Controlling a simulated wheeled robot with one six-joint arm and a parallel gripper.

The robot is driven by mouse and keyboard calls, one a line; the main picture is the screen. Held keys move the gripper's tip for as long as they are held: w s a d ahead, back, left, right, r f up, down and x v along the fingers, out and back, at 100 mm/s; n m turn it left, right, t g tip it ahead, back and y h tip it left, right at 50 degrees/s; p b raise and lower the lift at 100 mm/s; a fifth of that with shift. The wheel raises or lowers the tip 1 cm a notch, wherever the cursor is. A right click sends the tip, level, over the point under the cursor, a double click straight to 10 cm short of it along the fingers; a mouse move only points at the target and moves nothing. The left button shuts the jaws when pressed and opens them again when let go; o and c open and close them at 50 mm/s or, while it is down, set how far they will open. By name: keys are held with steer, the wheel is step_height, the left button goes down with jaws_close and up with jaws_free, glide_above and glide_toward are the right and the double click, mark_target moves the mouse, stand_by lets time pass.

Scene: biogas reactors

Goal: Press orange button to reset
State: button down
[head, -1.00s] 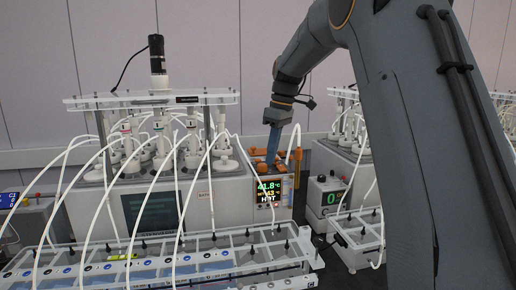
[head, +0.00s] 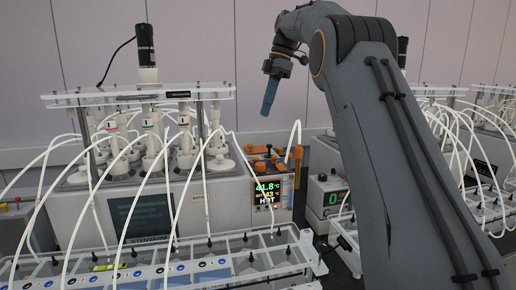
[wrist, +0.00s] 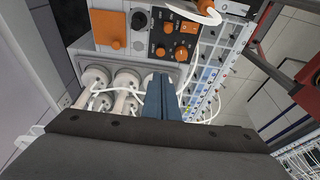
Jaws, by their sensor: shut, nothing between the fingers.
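My gripper (head: 269,108) is shut and empty, its blue fingers pointing down in the air above the reactor unit's control end. In the wrist view the shut fingers (wrist: 161,98) hang over the white-capped vessels, apart from the controls. A dark control panel (wrist: 175,38) on the unit's top carries several orange knobs or buttons, such as a round orange control (wrist: 181,53). Beside it is an orange plate (wrist: 108,28) with a round orange piece on it.
White tubes arch from the vessels (head: 157,155) to a clear bottle rack (head: 160,262) in front. A clear top plate with a black motor (head: 147,45) stands left of my gripper. A smaller box with a green digit (head: 328,197) stands right.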

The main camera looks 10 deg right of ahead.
steer(key=p, duration=0.4)
glide_above(256, 158)
steer(key=f, duration=1.2)
steer(key=shift+d, duration=0.35)
steer(key=shift+f, duration=0.75)
steer(key=shift+f+b, duration=0.65)
steer(key=shift+f, duration=0.3)
steer(key=shift+r+p, duration=0.5)
steer(key=shift+r, duration=0.1)
steer(key=a+b+v, duration=0.1)
steer(key=v, duration=1.2)
steer(key=shift+r+b, duration=0.2)
steer(key=shift+b, duration=0.1)
